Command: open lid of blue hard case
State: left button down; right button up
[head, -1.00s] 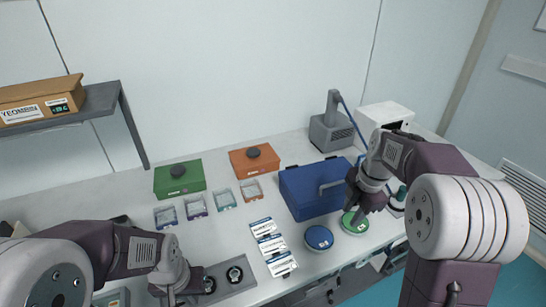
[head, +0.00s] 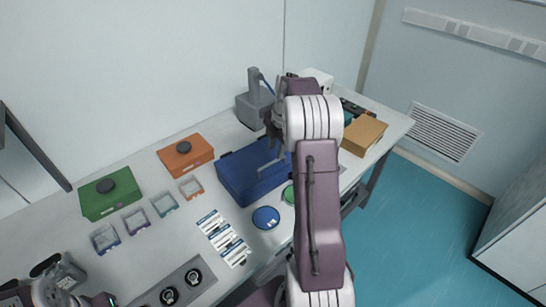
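The blue hard case (head: 240,181) stands on the table near the middle of the head view. Its lid looks shut, and a grey handle shows at its front. My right arm reaches over the table from the bottom and hides what lies behind it. My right gripper (head: 272,125), dark and partly covered by the arm, is at the back right of the case, seemingly above its level. I cannot tell whether it touches the case or how far its fingers are apart. My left gripper (head: 82,290) is at the bottom left, away from the case, its fingers unclear.
A green box (head: 98,207) and an orange box (head: 178,163) stand left of the case, with small trays in front. White cards (head: 224,238), a blue round dish (head: 265,218) and a green one (head: 289,194) lie nearby. A grey device (head: 254,106) stands behind; a cardboard box (head: 364,134) is right.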

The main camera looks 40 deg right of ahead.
aim_at(274, 162)
jog(key=f, duration=0.2)
jog(key=w+f, duration=0.1)
jog(key=f, duration=0.2)
jog(key=shift+f, duration=0.25)
jog(key=shift+w, duration=0.1)
grip_shut()
dwell(1.0)
